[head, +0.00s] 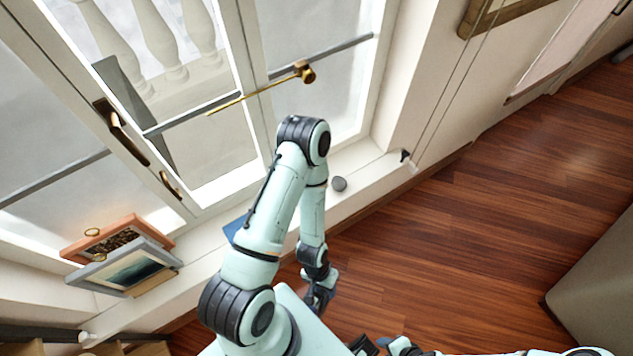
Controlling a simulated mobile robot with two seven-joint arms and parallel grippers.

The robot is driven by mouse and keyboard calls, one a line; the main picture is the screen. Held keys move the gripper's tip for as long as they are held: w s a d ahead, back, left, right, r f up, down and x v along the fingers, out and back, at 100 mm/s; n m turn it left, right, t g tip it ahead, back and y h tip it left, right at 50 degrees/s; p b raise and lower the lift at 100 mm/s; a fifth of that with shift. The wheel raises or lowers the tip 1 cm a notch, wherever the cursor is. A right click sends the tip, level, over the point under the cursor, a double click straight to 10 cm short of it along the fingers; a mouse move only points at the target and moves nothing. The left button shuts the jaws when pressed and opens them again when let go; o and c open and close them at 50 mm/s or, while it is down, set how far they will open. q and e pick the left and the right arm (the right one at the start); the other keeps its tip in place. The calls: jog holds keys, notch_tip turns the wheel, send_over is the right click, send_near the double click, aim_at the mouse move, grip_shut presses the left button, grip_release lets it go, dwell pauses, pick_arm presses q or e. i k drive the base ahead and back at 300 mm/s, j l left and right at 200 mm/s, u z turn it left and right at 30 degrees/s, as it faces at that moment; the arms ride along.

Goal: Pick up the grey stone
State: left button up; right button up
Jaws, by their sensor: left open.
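A small dark grey, rounded stone (339,184) sits on the white window sill (362,160), just right of my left arm's forearm. My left gripper (318,300) hangs low over the floor side of the sill, well below the stone in the picture and apart from it. It is open and appears empty; its fingers are small and dark here. My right gripper (366,345) is partly in view at the bottom edge, and its jaws cannot be made out.
Two picture frames (122,262) lean on the sill at the left. A blue object (236,228) is partly hidden behind my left arm. A brass window stay (262,92) juts from the window above the arm. Wooden floor (450,230) is clear at right; a grey-beige piece (600,280) stands beyond.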

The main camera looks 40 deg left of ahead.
aim_at(339, 183)
jog(key=u, duration=1.35)
jog(key=i+l, duration=0.1)
jog(key=l, duration=0.4)
jog(key=i+l, duration=0.1)
jog(key=l, duration=0.4)
jog(key=l+u, duration=0.75)
jog(key=i+l, duration=0.05)
